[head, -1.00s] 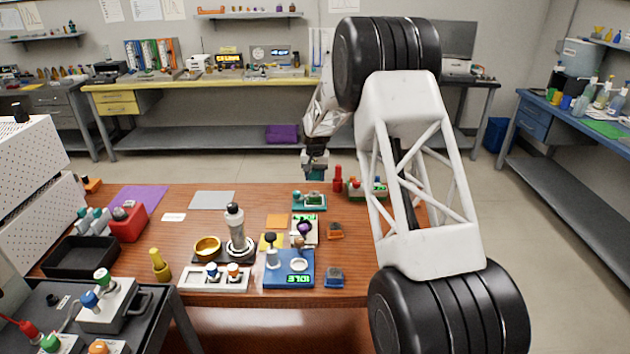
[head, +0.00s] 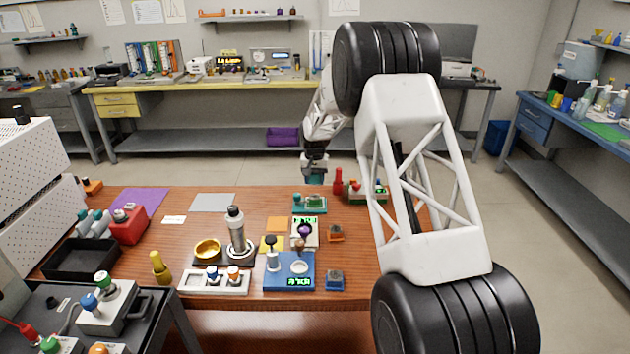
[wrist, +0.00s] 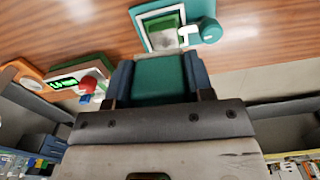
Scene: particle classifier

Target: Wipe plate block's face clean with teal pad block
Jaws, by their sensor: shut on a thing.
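My gripper (head: 314,165) is shut on the teal pad block (wrist: 160,78), which fills the space between the jaws in the wrist view. In the head view the teal pad (head: 314,177) hangs below the jaws, behind and above the plate block (head: 313,204) on the wooden table. The plate block also shows at the top of the wrist view (wrist: 165,37), with a teal body, a pale grey face, a green patch on it and a round teal knob at one side. The pad appears apart from the plate block. The pad's underside is hidden.
A device with a green display and red knob (head: 367,196) stands right of the plate block. A grey mat (head: 213,202) lies to the left.

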